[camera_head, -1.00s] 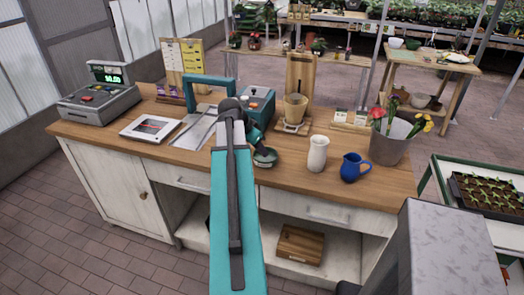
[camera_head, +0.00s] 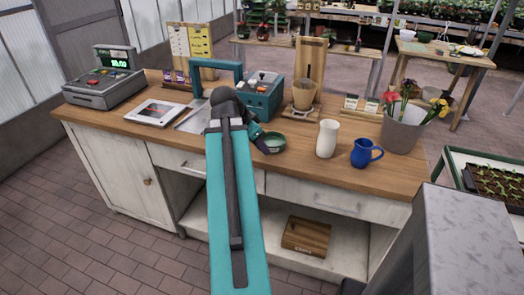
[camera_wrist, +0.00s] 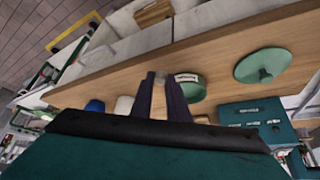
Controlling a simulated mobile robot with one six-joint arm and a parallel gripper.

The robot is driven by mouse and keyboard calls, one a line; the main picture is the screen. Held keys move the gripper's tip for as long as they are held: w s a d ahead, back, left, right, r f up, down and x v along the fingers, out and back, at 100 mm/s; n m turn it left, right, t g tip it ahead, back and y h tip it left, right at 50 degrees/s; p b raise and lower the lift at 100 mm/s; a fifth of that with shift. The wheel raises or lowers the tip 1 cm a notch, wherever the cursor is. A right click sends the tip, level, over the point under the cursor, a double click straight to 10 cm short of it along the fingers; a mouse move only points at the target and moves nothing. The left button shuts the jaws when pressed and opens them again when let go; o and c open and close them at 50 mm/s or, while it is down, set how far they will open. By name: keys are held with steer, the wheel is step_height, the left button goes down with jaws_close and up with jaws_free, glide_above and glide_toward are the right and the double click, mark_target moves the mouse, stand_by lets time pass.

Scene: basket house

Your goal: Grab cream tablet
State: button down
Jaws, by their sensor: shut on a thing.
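My gripper (camera_wrist: 159,80) is shut on a small cream-grey piece, the cream tablet (camera_wrist: 158,75), pinched between the dark fingertips in the wrist view. In the wrist view the green dish (camera_wrist: 195,90) with a white label lies just right of the fingers. The tablet appears apart from the dish, but its height above the counter is hard to tell.
On the wooden counter (camera_head: 230,168) stand a white vase (camera_head: 327,139), a blue jug (camera_head: 365,153), a grey flower bucket (camera_head: 402,132), a teal box (camera_head: 262,97) and a cash register (camera_head: 103,82). A green round piece (camera_wrist: 263,66) shows in the wrist view.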

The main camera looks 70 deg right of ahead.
steer(key=shift+s+a+r+b, duration=0.15)
steer(key=shift+a+b, duration=0.8)
steer(key=shift+b, duration=0.9)
steer(key=shift+s+a+f+b, duration=0.1)
steer(key=shift+a+b, duration=0.85)
steer(key=shift+b, duration=0.85)
steer(key=shift+r, duration=0.1)
